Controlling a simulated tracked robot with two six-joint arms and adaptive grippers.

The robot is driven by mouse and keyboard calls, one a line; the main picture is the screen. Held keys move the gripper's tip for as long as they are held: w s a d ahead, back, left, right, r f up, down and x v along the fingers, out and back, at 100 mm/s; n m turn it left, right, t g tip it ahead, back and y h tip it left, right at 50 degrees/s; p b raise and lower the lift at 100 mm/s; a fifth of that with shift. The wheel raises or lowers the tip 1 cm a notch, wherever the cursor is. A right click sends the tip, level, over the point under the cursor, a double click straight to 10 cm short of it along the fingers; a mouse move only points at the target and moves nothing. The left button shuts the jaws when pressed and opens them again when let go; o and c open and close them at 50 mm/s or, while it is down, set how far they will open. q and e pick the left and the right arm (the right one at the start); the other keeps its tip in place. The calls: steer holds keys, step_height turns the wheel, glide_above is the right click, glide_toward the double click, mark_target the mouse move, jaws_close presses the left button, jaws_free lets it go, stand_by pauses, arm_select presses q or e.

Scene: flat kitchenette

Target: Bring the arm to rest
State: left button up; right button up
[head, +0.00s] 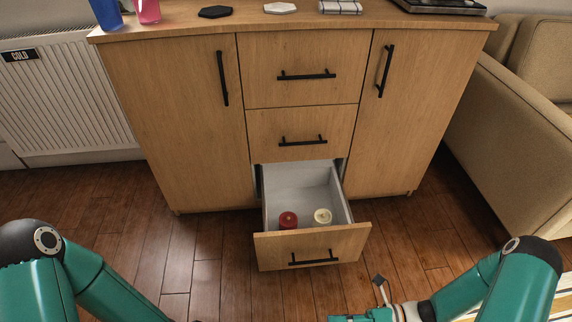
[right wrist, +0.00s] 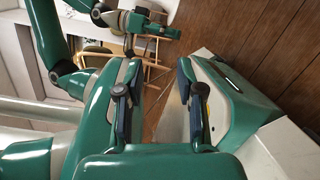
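My right arm comes in at the lower right of the head view, and part of its gripper (head: 365,316) shows at the bottom edge. In the right wrist view the right gripper (right wrist: 160,75) has its two fingers apart, with nothing between them. My left arm (head: 85,275) is at the lower left of the head view, and its gripper lies below the picture edge. In the right wrist view a green arm at the top left, which looks like my left one, ends in a small gripper (right wrist: 152,30); its fingers are too small to read.
The wooden cabinet (head: 190,120) has its bottom drawer (head: 285,250) pulled out, holding a red candle (head: 288,219) and a cream candle (head: 322,216). A radiator (head: 70,100) stands left, a beige sofa (head: 510,140) right. Wooden floor (head: 220,285) lies open in front.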

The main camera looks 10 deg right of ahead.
steer(key=s+a+f+n+g+h+b, duration=0.15)
steer(key=s+a+n+g+h, duration=0.3)
steer(key=n, duration=0.45)
steer(key=s+a+f+n+g+h, duration=0.3)
steer(key=s+n+g+h, duration=0.15)
steer(key=n, duration=0.45)
steer(key=w+d+f+n+t+h, duration=0.35)
steer(key=w+n+t, duration=0.25)
steer(key=w+n, duration=0.5)
step_height(320, 180, up, 37)
steer(key=s+n+p, duration=0.1)
steer(key=n+p, duration=0.2)
steer(key=p, duration=3.4)
steer(key=shift+s+a+t+h+p, duration=0.3)
steer(key=shift+s+a+h, duration=0.05)
steer(key=shift+a, duration=0.1)
